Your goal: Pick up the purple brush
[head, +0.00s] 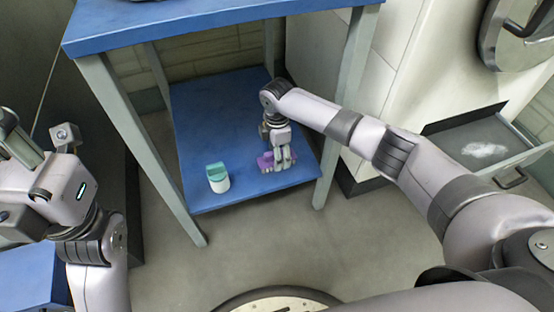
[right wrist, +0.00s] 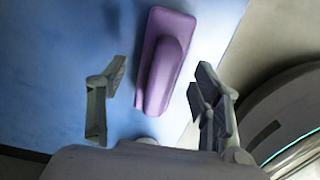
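The purple brush (head: 266,161) lies on the blue lower shelf (head: 205,120), near its front right part. In the right wrist view the brush (right wrist: 166,60) is a long purple block with a raised ridge, lying between the spread fingers. My right gripper (head: 281,162) points down over the brush and is open, with the fingers apart on both sides of it. I see no clear contact between the fingers and the brush. My left gripper (head: 38,140) is at the far left, away from the shelf, and its finger opening is unclear.
A white and teal container (head: 217,178) stands on the lower shelf left of the brush. The blue upper top (head: 200,22) and grey table legs (head: 345,100) frame the space around my right arm. A dark tray (head: 470,135) with white powder is at the right.

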